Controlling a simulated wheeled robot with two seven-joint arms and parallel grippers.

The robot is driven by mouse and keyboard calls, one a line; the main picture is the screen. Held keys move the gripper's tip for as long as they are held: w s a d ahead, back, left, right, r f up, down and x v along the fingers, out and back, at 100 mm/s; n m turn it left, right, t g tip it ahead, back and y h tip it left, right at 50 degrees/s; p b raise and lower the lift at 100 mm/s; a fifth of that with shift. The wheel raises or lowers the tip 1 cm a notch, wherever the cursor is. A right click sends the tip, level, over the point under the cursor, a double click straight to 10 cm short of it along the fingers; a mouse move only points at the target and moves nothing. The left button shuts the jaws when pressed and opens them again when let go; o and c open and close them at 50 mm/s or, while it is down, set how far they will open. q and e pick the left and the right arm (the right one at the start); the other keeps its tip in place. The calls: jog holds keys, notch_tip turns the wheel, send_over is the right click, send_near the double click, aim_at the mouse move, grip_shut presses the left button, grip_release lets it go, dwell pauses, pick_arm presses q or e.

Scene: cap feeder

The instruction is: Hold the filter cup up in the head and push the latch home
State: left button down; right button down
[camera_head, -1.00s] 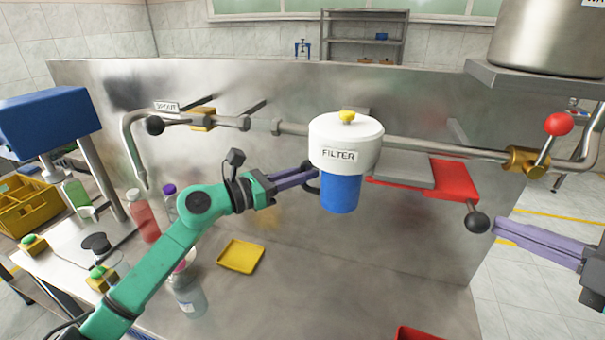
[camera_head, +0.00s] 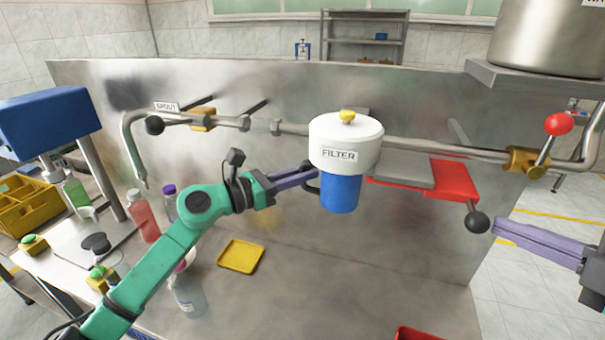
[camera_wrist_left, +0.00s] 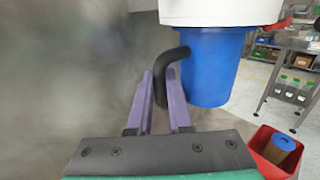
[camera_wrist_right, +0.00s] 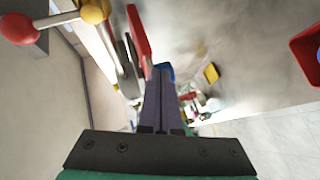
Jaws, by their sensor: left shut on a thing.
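The blue filter cup (camera_head: 341,193) sits upright against the underside of the white filter head (camera_head: 347,137). My left gripper (camera_head: 314,177) is shut on the cup's black handle, at the cup's left side. The left wrist view shows the fingers (camera_wrist_left: 160,85) around the handle (camera_wrist_left: 180,53), with the blue cup (camera_wrist_left: 211,70) just to its right. The red latch (camera_head: 454,180) lies right of the head, with a black knob (camera_head: 477,222) hanging at its right end. My right gripper (camera_head: 500,228) has its tips just right of the knob; its fingers (camera_wrist_right: 161,75) look shut and empty.
A steel pipe (camera_head: 430,149) runs along the panel, with a red-knobbed valve (camera_head: 558,124) at right. A grey plate (camera_head: 405,172) lies beside the latch. Below are a yellow tray (camera_head: 241,257), bottles (camera_head: 188,295) and a red bin (camera_head: 418,334).

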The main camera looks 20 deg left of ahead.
aim_at(469, 225)
pick_arm(q)
jog(key=shift+r, duration=0.3)
dwell(0.4)
pick_arm(e)
jog(key=shift+a, duration=2.95)
pick_arm(q)
jog(key=c, duration=0.8)
grip_release()
jog(key=shift+o, duration=0.2)
jog(key=shift+f, duration=0.1)
